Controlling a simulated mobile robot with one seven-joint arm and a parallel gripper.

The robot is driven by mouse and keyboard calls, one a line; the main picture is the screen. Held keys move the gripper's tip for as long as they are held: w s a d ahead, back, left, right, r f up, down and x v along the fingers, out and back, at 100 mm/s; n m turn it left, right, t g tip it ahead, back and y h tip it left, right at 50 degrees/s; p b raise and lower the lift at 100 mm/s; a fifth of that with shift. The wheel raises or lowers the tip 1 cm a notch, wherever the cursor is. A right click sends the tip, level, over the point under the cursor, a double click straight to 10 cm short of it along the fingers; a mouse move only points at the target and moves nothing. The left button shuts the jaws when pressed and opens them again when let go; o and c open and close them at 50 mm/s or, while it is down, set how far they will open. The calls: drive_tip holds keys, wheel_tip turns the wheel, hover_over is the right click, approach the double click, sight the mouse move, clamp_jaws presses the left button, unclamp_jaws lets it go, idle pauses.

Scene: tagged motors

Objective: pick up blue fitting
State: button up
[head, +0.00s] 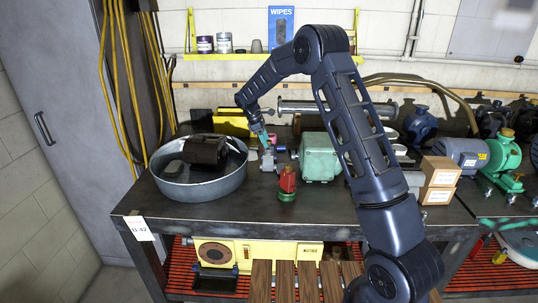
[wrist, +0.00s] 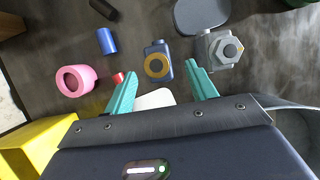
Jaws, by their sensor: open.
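My gripper (head: 264,138) is open over the back of the bench, its teal fingers pointing down; they also show in the wrist view (wrist: 160,70). A dark blue fitting (wrist: 157,62) with a brass-coloured ring lies between and just beyond the fingertips in the wrist view, not held. A smaller plain blue cylinder (wrist: 107,40) lies to its left, outside the fingers. Which of the two the task names I cannot tell for sure. In the head view the area under the fingers is partly hidden by the gripper and too small to make out.
A yellow bin (head: 232,122), metal tub (head: 199,190), green motor housing (head: 319,158) and red-green part (head: 287,184) stand around.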

sight(269, 144)
drive_tip(key=x, duration=0.4)
drive_tip(key=shift+d+f, duration=0.1)
drive_tip(key=shift+d, duration=0.1)
drive_tip(key=shift+c, duration=0.5)
drive_tip(key=shift+w, duration=0.1)
clamp_jaws()
